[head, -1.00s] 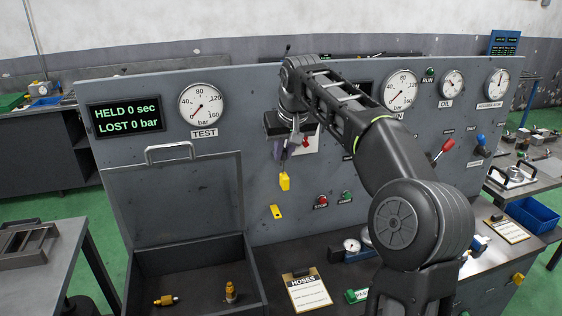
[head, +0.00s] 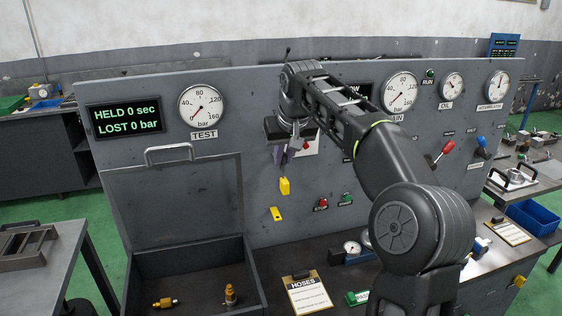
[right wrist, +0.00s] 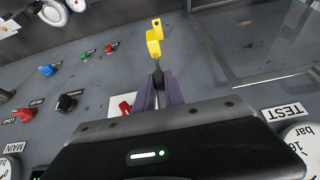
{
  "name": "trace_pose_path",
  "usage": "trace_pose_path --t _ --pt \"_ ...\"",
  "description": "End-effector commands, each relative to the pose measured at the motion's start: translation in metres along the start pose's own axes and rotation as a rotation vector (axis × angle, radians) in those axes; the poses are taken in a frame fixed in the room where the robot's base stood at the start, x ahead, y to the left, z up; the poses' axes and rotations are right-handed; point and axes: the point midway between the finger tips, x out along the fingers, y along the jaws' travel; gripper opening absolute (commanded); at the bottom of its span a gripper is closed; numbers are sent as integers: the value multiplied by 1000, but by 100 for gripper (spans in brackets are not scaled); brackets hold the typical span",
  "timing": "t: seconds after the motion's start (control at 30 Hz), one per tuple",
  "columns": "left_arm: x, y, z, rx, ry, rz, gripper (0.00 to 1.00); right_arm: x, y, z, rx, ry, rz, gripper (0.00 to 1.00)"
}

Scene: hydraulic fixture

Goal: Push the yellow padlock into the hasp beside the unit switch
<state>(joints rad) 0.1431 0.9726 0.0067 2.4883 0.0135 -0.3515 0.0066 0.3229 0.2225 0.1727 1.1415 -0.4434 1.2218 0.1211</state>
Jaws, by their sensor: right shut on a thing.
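The yellow padlock (head: 285,187) hangs below my right gripper (head: 283,155), in front of the grey panel. In the right wrist view the purple fingers (right wrist: 160,90) are closed around its dark shackle, and the yellow body (right wrist: 153,46) sticks out past the tips. A red switch on a white plate (head: 308,146) is beside the gripper, partly hidden by it; it also shows in the right wrist view (right wrist: 124,104). No hasp stands out clearly there. My left gripper is not in view.
A small yellow plate with a hole (head: 277,214) is just below the padlock. An open grey box (head: 245,262) with brass fittings is at lower left. Red and green buttons (head: 332,202) are right of the padlock. The HOSES clipboard (head: 308,295) lies on the bench.

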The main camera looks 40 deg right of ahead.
Motion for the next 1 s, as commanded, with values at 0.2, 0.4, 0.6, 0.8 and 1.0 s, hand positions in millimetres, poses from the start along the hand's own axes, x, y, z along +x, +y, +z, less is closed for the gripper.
trace_pose_path --t 0.2,0.4,0.6,0.8,1.0 --pt "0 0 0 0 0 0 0 1 0 0 0 -1 0 25" --pt "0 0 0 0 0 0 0 1 0 0 0 -1 0 39" --pt "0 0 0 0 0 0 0 1 0 0 0 -1 0 39" --pt "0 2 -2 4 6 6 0 -8 0 0 0 1 0 39" --pt "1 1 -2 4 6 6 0 -39 0 0 0 3 -1 39"
